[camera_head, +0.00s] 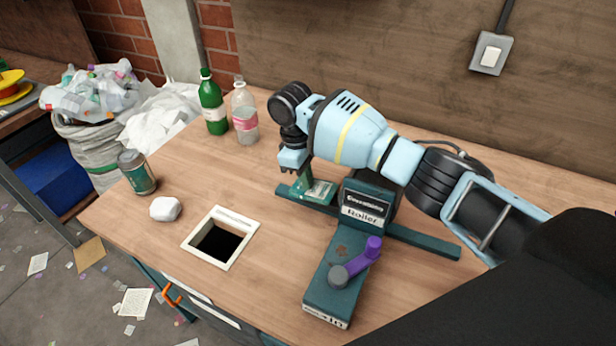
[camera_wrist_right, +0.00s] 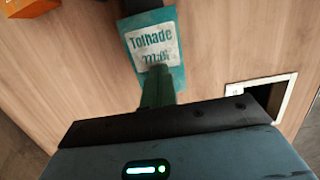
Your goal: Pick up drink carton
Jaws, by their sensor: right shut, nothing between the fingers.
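The drink carton (camera_head: 320,189) is green with a pale label and lies on the wooden worktop beside the roller device, partly hidden by my right arm. In the right wrist view the carton (camera_wrist_right: 154,48) shows its label reading "Tolhade Milk", just beyond the gripper. My right gripper (camera_head: 292,162) points down just left of and above the carton. Its fingers are shut with nothing held; whether they touch the carton is unclear. My left gripper is in neither view.
The roller device (camera_head: 334,279) with a purple crank stands in front of my right arm. A white-framed opening (camera_head: 239,215) lies left of it. A green bottle (camera_head: 212,103), clear bottle (camera_head: 245,112), can (camera_head: 137,172) and white crumpled lump (camera_head: 165,208) stand leftward. Worktop between is clear.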

